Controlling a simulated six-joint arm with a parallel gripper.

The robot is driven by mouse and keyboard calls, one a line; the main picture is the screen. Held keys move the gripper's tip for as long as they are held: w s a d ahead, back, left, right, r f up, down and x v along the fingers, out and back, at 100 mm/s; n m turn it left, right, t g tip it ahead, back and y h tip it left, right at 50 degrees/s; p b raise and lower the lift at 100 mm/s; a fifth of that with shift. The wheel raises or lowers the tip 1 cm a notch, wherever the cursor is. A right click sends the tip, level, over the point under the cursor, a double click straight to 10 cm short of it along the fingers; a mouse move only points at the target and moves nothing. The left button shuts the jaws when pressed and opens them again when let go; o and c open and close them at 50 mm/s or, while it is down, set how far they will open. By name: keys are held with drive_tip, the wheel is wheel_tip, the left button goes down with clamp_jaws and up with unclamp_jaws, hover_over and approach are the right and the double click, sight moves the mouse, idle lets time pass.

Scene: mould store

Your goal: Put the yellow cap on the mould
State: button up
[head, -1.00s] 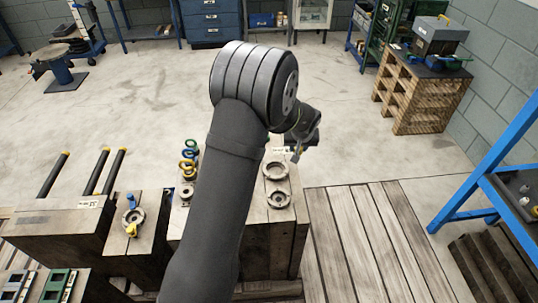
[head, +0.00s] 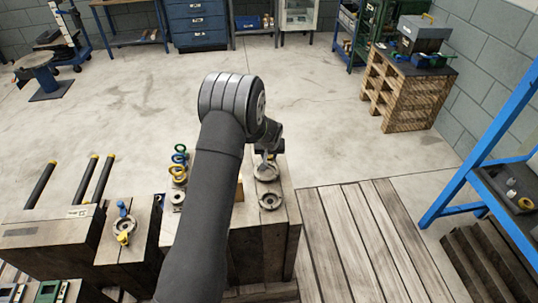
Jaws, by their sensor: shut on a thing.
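My gripper (head: 268,148) is at the end of my arm, over the far right part of a tall wooden block (head: 284,192). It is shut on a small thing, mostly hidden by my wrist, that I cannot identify. Just below is a grey round flanged piece (head: 266,174); whether they touch I cannot tell. A second grey round piece (head: 271,201) sits nearer. I cannot tell which piece is the mould. No yellow cap shows clearly.
Green, blue and yellow rings (head: 178,169) stand left of my arm. A lower block (head: 126,262) carries a grey ring piece (head: 124,227) with blue and yellow parts. Black bars with yellow ends (head: 87,180) lie farther left. Open floor (head: 330,110) lies beyond the blocks.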

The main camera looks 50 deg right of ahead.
drive_tip(key=shift+f, duration=0.1)
drive_tip(key=o, duration=0.9)
drive_tip(key=shift+r, duration=0.4)
drive_tip(key=v, duration=1.1)
drive_tip(key=shift+s+a+r, duration=0.1)
drive_tip(key=shift+s+r, duration=0.05)
drive_tip(key=shift+r, duration=0.05)
drive_tip(key=shift+f, duration=0.1)
